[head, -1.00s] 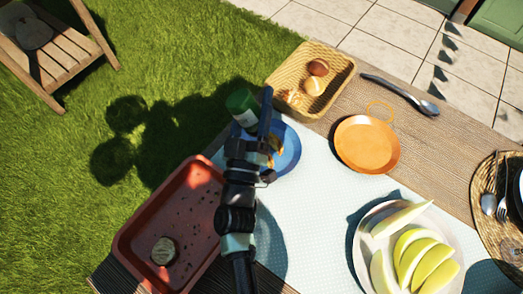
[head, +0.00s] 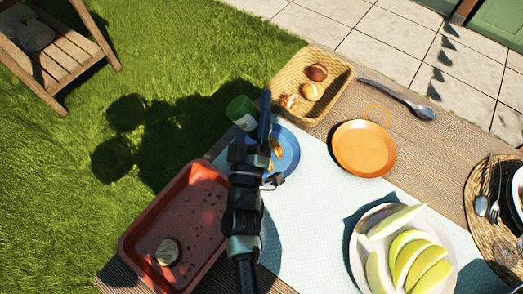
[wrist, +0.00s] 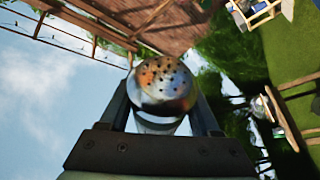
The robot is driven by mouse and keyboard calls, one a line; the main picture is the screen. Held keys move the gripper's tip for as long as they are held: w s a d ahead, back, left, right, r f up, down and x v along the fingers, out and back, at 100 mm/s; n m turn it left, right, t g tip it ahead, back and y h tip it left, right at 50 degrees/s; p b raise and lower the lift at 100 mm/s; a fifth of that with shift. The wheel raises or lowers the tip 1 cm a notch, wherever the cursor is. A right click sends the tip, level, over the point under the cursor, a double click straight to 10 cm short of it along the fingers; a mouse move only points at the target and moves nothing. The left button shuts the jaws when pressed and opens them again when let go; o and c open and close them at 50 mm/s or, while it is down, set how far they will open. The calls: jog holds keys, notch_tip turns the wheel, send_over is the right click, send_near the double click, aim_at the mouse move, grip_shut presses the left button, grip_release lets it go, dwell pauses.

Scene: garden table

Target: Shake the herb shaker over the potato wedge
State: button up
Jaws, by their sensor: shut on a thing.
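The herb shaker (head: 241,112), with a green end and a paler body, is held above the table's far left edge. In the wrist view its silver perforated cap (wrist: 162,86) faces the camera between the fingers. My gripper (head: 264,108) is shut on the shaker, which looks tilted. The potato wedge (head: 276,148), golden-orange, lies on the blue plate (head: 292,154), just below and right of the shaker in the head view. My arm hides the left part of the plate. I cannot tell whether the shaker is directly over the wedge.
A wicker basket (head: 347,84) with several brown and pale items stands behind the plate. A red tray (head: 143,236) holds a round piece at left. An orange plate (head: 364,149), a spoon (head: 424,112) and a bowl of pale green wedges (head: 362,262) are to the right.

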notch_tip(320, 180, up, 3)
jog(key=n+g+y+p, duration=0.1)
jog(key=n+p, duration=0.2)
jog(key=n+g+p, duration=0.1)
jog(key=n+p, duration=0.2)
jog(key=p, duration=0.1)
jog(key=n+g+y+p, duration=0.1)
jog(key=n+p, duration=0.3)
jog(key=shift+f+y, duration=0.2)
jog(key=shift+y, duration=0.1)
notch_tip(320, 180, up, 2)
jog(key=n+g+h+p, duration=0.1)
jog(key=n+g, duration=0.1)
jog(key=n, duration=0.2)
jog(key=n+g+h+p, duration=0.2)
jog(key=n, duration=0.3)
jog(key=n+g+h+p, duration=0.1)
jog(key=n+h, duration=0.1)
jog(key=n, duration=0.3)
jog(key=shift+r+g+p, duration=0.1)
jog(key=shift+g+p, duration=0.2)
jog(key=shift+g, duration=0.1)
